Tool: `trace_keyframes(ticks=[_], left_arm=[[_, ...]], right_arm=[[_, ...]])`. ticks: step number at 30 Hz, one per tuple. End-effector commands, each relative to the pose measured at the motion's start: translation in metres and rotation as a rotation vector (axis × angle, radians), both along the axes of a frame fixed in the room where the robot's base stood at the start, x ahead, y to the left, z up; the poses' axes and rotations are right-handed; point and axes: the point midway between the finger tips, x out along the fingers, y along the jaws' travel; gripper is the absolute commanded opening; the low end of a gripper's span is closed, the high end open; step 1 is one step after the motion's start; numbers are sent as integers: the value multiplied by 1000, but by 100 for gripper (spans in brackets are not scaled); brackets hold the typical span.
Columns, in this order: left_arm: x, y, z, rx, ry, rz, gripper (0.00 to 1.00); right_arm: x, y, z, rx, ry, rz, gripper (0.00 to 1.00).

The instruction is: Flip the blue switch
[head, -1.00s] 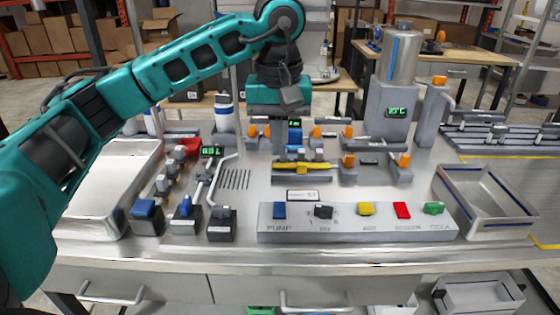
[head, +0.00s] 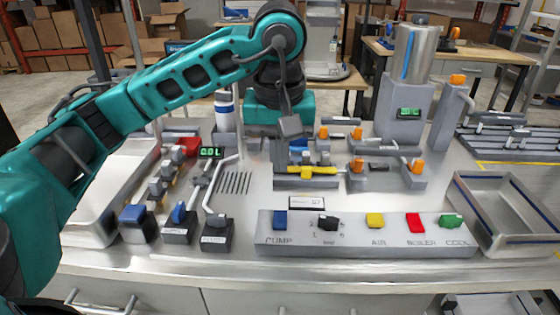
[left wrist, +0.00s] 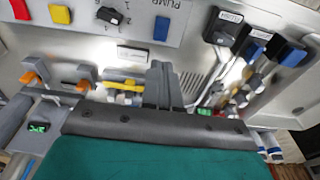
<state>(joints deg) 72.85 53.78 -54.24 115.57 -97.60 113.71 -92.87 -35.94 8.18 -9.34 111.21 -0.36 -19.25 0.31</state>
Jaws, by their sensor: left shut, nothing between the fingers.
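The blue switch (head: 280,220) is at the left end of the grey control panel (head: 345,246), above the label PUMP. It also shows near the top of the left wrist view (left wrist: 161,28). My left gripper (head: 290,126) is above the bench behind the panel, apart from the switch. In the left wrist view its grey fingers (left wrist: 160,68) are together with nothing between them, pointing toward the panel. In the head view the fingers are small and partly hidden by the wrist. My right gripper is not in view.
The panel also has a black knob (head: 327,223), yellow (head: 375,221), red (head: 415,223) and green (head: 452,221) switches. Blue-topped (head: 135,215) and blue-levered (head: 178,213) dispenser blocks stand to the left. Valves with orange handles (head: 357,166) stand behind. A metal tray (head: 490,235) is at right.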

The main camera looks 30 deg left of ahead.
Motion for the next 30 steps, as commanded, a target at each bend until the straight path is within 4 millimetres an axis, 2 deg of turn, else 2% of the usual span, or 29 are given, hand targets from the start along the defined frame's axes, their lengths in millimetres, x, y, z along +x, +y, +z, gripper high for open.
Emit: trace_keyframes(ticks=[1,9,15,21,30], left_arm=[[0,1,-12,1,6,1,0],[6,5,-69,1,5,0,0],[10,6,-99,-1,3,-1,0],[11,7,-110,0,1,-1,0],[12,7,-111,0,0,-1,0]], right_arm=[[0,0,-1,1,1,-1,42],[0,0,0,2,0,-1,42],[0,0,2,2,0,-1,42],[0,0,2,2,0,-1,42],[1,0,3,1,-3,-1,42]])
